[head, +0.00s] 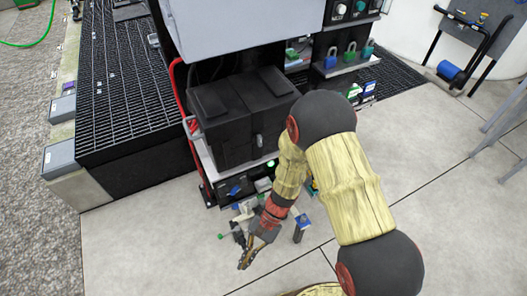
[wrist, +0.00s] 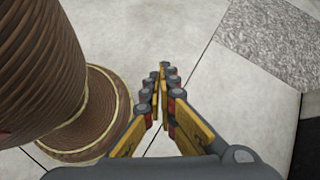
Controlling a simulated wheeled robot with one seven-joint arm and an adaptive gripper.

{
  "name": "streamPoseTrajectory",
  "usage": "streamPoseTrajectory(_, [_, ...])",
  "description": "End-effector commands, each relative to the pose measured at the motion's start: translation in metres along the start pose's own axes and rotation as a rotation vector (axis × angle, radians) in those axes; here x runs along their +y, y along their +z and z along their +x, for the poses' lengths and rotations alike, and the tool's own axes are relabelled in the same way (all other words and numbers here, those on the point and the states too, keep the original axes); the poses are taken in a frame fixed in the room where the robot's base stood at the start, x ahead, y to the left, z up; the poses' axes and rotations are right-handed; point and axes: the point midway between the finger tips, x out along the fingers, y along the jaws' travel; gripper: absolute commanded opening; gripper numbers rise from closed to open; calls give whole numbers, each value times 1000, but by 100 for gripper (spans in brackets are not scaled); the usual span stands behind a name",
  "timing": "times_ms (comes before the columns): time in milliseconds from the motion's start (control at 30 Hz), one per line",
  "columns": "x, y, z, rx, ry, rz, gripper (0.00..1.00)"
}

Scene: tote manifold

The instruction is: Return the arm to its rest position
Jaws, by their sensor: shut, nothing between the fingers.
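My gripper (head: 246,262) hangs low over the pale floor tiles in the head view, at the end of my yellow and black arm. In the wrist view my gripper (wrist: 160,72) has its yellow and grey fingers drawn together at the tips, with nothing between them. Behind the gripper in the head view, small items lie in front of the black case, including a blue-topped grey piece (head: 301,226). My arm crosses in front of part of the area and hides some of it.
A black case (head: 235,120) sits on a shelf of a stand with a red edge. Blue and green padlocks (head: 349,52) rest on a shelf behind. A black grating platform (head: 115,90) is at left. A stand with a blue roll (head: 449,70) is at far right. Floor (head: 150,250) at front left is clear.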

Motion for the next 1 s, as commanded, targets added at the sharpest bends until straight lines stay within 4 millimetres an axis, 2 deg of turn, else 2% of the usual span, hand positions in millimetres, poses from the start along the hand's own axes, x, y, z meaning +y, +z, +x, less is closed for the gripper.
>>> streamPoseTrajectory(33, [2,9,-24,40,19,-56,0])
streamPoseTrajectory(100, [10,20,-53,91,55,-125,0])
streamPoseTrajectory(500, [65,76,-203,463,235,-430,0])
streamPoseTrajectory(800, [109,124,-295,792,328,-547,0])
streamPoseTrajectory(1000, [131,165,-343,1019,331,-570,0])
